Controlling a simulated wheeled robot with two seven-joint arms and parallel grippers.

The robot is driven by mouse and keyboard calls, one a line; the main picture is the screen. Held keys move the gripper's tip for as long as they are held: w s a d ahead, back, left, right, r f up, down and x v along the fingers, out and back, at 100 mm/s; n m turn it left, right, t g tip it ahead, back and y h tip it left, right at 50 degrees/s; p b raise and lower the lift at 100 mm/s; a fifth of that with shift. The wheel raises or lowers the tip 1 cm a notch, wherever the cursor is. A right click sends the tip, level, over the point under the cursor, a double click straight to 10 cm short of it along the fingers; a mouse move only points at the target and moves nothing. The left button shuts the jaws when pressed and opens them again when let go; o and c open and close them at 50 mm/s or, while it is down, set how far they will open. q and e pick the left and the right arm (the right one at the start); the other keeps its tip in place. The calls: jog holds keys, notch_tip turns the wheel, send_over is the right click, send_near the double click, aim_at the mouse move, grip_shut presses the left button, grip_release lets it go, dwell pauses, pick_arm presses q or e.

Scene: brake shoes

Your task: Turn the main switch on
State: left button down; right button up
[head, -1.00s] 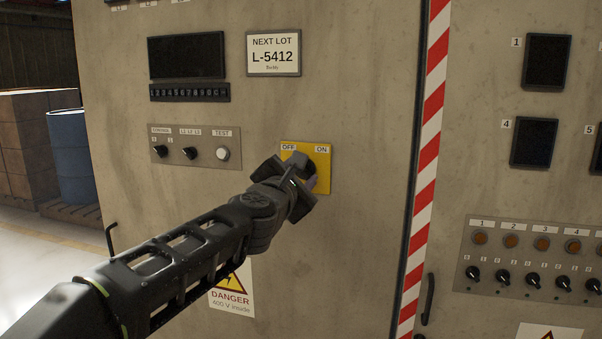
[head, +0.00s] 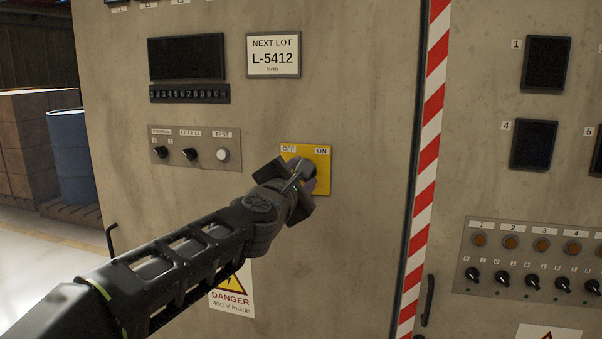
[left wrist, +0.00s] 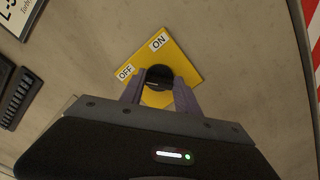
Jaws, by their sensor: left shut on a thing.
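The main switch is a black rotary knob (left wrist: 159,77) on a yellow plate (head: 322,182) with OFF and ON labels, on the cabinet front. The plate also shows in the left wrist view (left wrist: 187,66). My left gripper (head: 303,172) is at the plate, and in the left wrist view its two fingers (left wrist: 159,91) are on either side of the knob, shut on it. In the head view the gripper hides most of the knob. I cannot tell exactly which label the knob points to. My right gripper is not in view.
A panel with small knobs and a white TEST button (head: 222,155) is left of the switch. A NEXT LOT sign (head: 274,56) is above. A DANGER label (head: 232,290) is below my left arm. A red-and-white stripe (head: 425,165) runs down the cabinet at right.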

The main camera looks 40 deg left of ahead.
pick_arm(q)
jog(key=shift+f+m+p, duration=0.15)
jog(key=shift+m+p, duration=0.6)
jog(key=shift+m, duration=2)
jog(key=shift+f+m+p, duration=0.15)
jog(key=shift+m+p, duration=0.65)
jog(key=shift+m, duration=1.9)
jog(key=shift+f+m+p, duration=0.15)
jog(key=shift+m+p, duration=0.6)
jog(key=shift+m, duration=2)
jog(key=c, duration=0.9)
grip_release()
jog(key=shift+r, duration=0.1)
jog(key=shift+v, duration=3.95)
jog(key=shift+a, duration=0.1)
